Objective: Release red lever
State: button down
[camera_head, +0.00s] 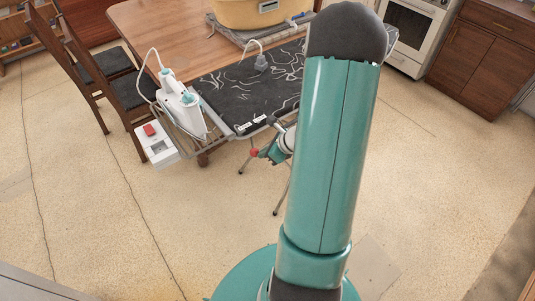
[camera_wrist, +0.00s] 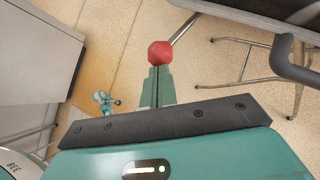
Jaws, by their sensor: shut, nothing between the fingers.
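The red lever's round knob (camera_wrist: 160,53) sits just beyond my fingertips in the wrist view. A thin metal rod runs from behind it to the upper right. The knob (camera_head: 254,153) also shows in the head view, below the front end of the dark ironing board (camera_head: 250,93). My gripper (camera_wrist: 158,72) is shut and empty, its tips in line with the knob. Whether they touch it cannot be told. In the head view my gripper (camera_head: 268,152) is small and partly hidden by my arm.
A white iron (camera_head: 183,110) stands on the wire rest at the board's left end, near a white box with a red switch (camera_head: 156,143). A wooden table (camera_head: 165,35) and dark chairs (camera_head: 130,92) are behind. The floor at left is clear.

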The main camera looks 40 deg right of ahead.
jog(key=shift+w+a, duration=0.3)
jog(key=shift+a, duration=0.4)
jog(key=shift+d, duration=0.1)
jog(key=shift+d, duration=0.75)
